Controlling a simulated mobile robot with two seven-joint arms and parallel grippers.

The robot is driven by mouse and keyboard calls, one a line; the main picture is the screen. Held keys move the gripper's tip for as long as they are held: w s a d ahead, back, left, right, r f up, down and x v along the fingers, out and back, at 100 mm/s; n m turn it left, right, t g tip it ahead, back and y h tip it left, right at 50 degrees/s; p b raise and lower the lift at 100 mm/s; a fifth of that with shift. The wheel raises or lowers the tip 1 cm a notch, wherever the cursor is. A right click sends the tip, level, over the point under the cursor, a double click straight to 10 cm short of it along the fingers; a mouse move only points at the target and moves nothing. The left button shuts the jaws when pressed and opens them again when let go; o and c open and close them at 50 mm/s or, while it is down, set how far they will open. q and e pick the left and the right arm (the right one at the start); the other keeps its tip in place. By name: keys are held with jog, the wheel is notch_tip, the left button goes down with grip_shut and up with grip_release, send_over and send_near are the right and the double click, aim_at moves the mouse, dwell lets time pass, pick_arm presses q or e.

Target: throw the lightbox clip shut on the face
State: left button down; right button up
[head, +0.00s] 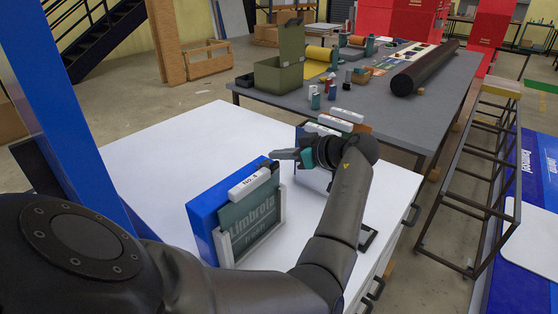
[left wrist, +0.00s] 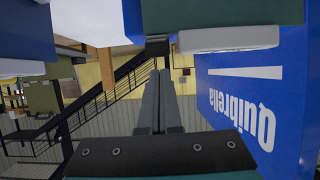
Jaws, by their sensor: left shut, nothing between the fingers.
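The lightbox (head: 206,220) stands upright on the white worktop, with a blue body and a dark green face (head: 250,222) lettered "Limbrola" in a pale frame. A white bar marked "NO.4" (head: 250,181) lies along its top edge; I take it for the clip, but cannot tell whether it is latched. My left gripper (head: 280,155) is just beyond the top right corner of the lightbox, fingers pointing left, shut and empty. Its fingers also show in the left wrist view (left wrist: 158,95). Contact with the lightbox cannot be told. My right gripper is not in view.
More white-capped boxes (head: 347,115) stand behind my left gripper, partly hidden by it. A blue panel lettered "Quibrella" (left wrist: 255,100) fills the right of the left wrist view. The white worktop (head: 150,160) is clear left of the lightbox. A grey table (head: 350,100) with goods stands beyond.

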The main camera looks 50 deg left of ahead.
pick_arm(q)
jog(key=shift+d+f+y+b, duration=0.45)
jog(key=shift+f+y+b, duration=0.55)
jog(key=shift+b, duration=1.3)
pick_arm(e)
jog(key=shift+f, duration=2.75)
pick_arm(q)
jog(key=shift+r+y, duration=0.3)
